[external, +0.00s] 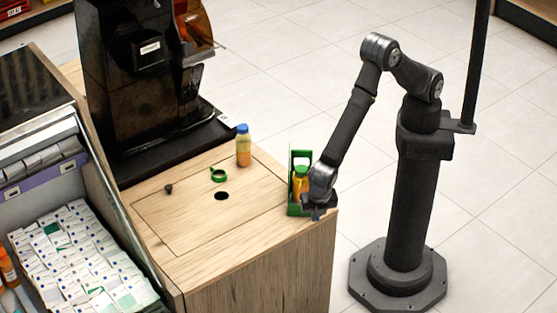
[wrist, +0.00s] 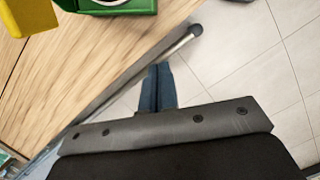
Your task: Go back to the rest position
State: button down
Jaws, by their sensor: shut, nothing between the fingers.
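My gripper (external: 319,211) is at the front right corner of the wooden counter (external: 245,240), just in front of a green holder (external: 294,208). In the wrist view its dark blue fingers (wrist: 158,88) are together, with nothing between them. They are over the counter's edge, with floor tiles behind them. The green holder has an orange bottle (external: 299,177) in or at it, partly hidden by my wrist. The holder's edge also shows at the top of the wrist view (wrist: 140,6), beside a yellow piece (wrist: 32,16). I cannot tell whether my gripper touches the holder.
A black juicer (external: 135,75) stands at the back of the counter. A blue-capped bottle (external: 243,150) stands near a green ring (external: 218,176) and a dark hole (external: 221,196). A cabinet with cartons (external: 75,255) is at left. Open tiled floor (external: 480,200) lies to the right.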

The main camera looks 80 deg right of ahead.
jog(key=d+f, duration=0.1)
jog(key=w+d+f, duration=0.1)
jog(key=d, duration=0.1)
jog(key=d+f, duration=0.1)
jog(key=shift+w+d, duration=0.3)
jog(key=shift+d, duration=0.05)
jog(key=s+a, duration=0.2)
jog(key=a, duration=0.4)
jog(key=w+d+v, duration=0.1)
jog(key=v, duration=0.9)
jog(key=w+d+r+m+g+y, duration=0.1)
jog(key=w+d+r+m+y, duration=0.1)
jog(key=w+d+r+m, duration=0.6)
jog(key=shift+w+d+r+m+y, duration=0.2)
jog(key=shift+w+d+m+y, duration=0.1)
jog(key=shift+w+d+m, duration=1.45)
jog(key=shift+a, duration=0.2)
